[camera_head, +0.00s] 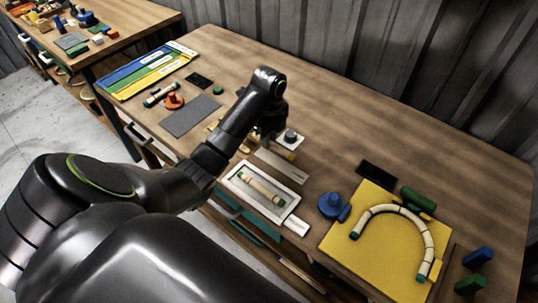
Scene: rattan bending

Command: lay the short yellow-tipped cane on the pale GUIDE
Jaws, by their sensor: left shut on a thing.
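My left gripper (270,134) is above the middle of the table, shut on the short yellow-tipped cane. Most of that cane is hidden by the gripper and arm; a yellow end (286,154) shows just below the fingers. A pale flat strip (281,166) lies just in front of the gripper. Nearer stands a white-rimmed tray (235,185) with a cane with dark green ends (261,188) in it, and a small white label plate (297,225) at its corner. I cannot read which one is marked GUIDE. My right gripper is not in view.
A yellow board (350,262) with a bent cane arch (411,211) is at the right. A blue knobbed piece (331,206) stands beside it. A grey mat (190,117), an orange piece (174,101) and a coloured striped board (140,76) lie at the left. The back right is clear.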

